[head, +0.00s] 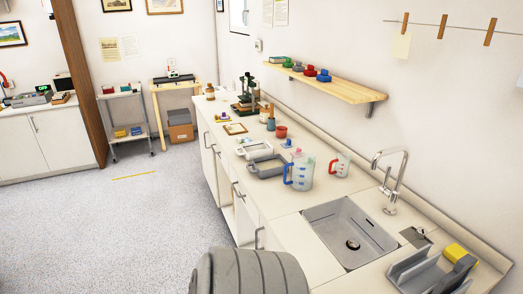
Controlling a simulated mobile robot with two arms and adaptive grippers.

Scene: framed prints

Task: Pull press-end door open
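A black press (247,95) stands on the far part of the long counter. White cabinet fronts (209,160) run below the counter, seen at a steep angle. The front nearest the press has a thin upright handle (206,140) and looks shut. Closer fronts have their own handles, one at mid-counter (238,189) and one near the sink (259,238). Narrow gaps show along the fronts; I cannot tell whether any door is slightly ajar. Neither of my grippers is in view, and nothing is seen touching the doors.
A grey ribbed rounded object (248,272) fills the bottom centre and hides the nearest cabinets. Open speckled floor (130,225) lies left of the cabinets. The counter holds trays (267,166), jugs (300,172) and a sink (350,232). A small shelf cart (125,115) stands behind.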

